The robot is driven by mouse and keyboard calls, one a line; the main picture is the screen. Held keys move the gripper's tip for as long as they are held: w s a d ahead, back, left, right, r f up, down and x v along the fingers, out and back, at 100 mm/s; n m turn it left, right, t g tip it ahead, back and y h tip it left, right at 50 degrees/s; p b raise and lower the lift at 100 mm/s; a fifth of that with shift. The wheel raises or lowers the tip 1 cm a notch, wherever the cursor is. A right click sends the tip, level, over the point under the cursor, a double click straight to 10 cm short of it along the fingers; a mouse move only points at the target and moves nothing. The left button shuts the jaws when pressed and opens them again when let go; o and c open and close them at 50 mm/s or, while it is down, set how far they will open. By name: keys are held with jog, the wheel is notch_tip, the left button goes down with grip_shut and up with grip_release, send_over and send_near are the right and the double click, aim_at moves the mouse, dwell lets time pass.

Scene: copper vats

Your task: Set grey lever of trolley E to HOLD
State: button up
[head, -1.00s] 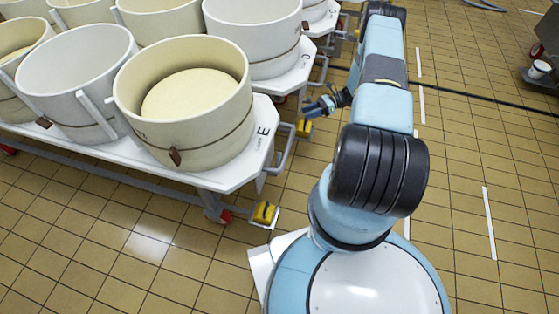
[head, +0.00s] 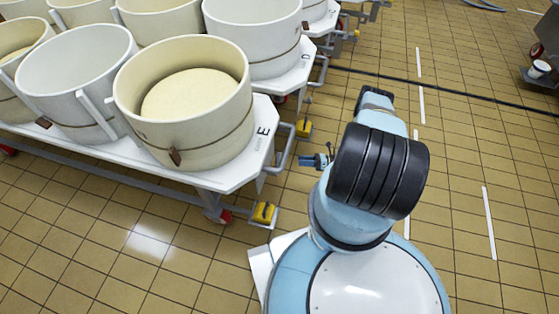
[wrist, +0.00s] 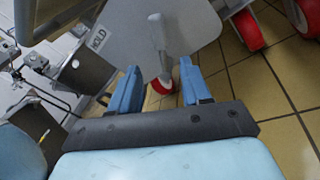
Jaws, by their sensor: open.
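Trolley E (head: 232,181) is the white trolley at left in the head view, marked with a black E. My gripper (head: 304,160) is just right of the trolley's end handle, low beside it. In the wrist view my gripper (wrist: 160,68) is open, with nothing between its blue fingers. A narrow grey bar, which looks like the grey lever (wrist: 157,42), stands before a pale grey plate, beyond and between the fingertips and apart from them.
A cream vat (head: 185,133) stands on the trolley, with other vats around it. Yellow pedal blocks (head: 264,213) sit at the trolley's corners. Grey brackets (wrist: 82,72) and thin cables lie left in the wrist view, red wheels (wrist: 246,31) at right.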

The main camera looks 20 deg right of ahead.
aim_at(279, 160)
jog(key=x, duration=1.2)
jog(key=shift+w+a, duration=0.1)
jog(key=shift+a, duration=0.15)
grip_shut()
jog(key=shift+d, duration=0.25)
